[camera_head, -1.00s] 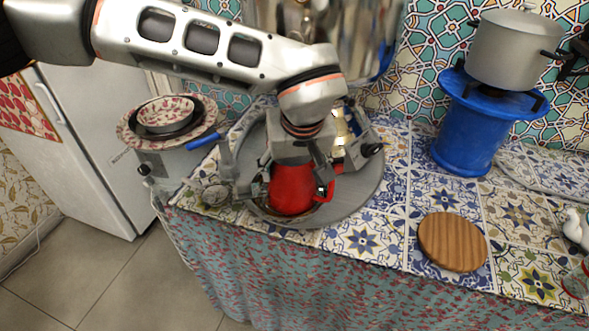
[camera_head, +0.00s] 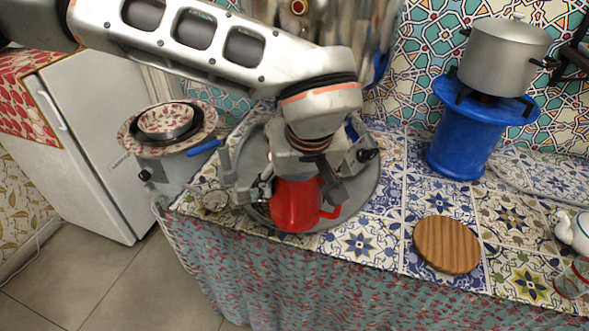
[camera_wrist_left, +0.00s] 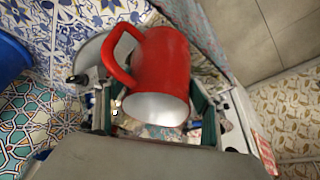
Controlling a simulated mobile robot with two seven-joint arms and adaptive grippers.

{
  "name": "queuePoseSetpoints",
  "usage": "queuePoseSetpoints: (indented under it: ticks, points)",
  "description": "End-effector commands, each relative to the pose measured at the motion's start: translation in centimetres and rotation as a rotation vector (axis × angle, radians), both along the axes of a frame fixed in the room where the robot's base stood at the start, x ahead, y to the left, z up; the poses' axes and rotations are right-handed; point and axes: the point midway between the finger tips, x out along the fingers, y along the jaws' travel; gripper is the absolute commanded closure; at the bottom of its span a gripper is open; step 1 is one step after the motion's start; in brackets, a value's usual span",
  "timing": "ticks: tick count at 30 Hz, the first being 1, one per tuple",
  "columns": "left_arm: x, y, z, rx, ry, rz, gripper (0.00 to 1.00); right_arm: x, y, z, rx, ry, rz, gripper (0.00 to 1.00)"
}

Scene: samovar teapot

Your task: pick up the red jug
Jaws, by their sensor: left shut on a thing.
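The red jug (camera_head: 296,205) is in the head view at the front of the round grey tray (camera_head: 368,198), with its handle toward the right. My left gripper (camera_head: 298,182) is above it, fingers down on both sides, shut on the jug. In the left wrist view the jug (camera_wrist_left: 165,65) sits between the fingers of the left gripper (camera_wrist_left: 157,112), its pale open mouth toward the camera and handle at left. Its base overlaps the tray's front rim in the head view; I cannot tell the exact gap below it. My right gripper is not in view.
A large shiny metal vessel (camera_head: 330,40) stands behind the tray. A round wooden board (camera_head: 447,244) lies on the tiled counter at right. A grey pot (camera_head: 503,55) stands on a blue stove (camera_head: 462,140). Stacked bowls (camera_head: 166,120) stand at left.

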Motion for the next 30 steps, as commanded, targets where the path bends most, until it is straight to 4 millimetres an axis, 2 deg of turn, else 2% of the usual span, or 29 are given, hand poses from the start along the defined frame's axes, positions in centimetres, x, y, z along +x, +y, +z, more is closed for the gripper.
queuePoseSetpoints:
  ticks: [18, 30]
  points:
    - [-7.0, -1.4, 0.2, -0.001, -0.004, -0.002, 0.82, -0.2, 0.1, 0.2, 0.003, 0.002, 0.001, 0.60]
    - [-10.2, -2.1, 0.2, -0.002, -0.004, -0.001, 0.82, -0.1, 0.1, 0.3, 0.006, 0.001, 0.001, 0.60]
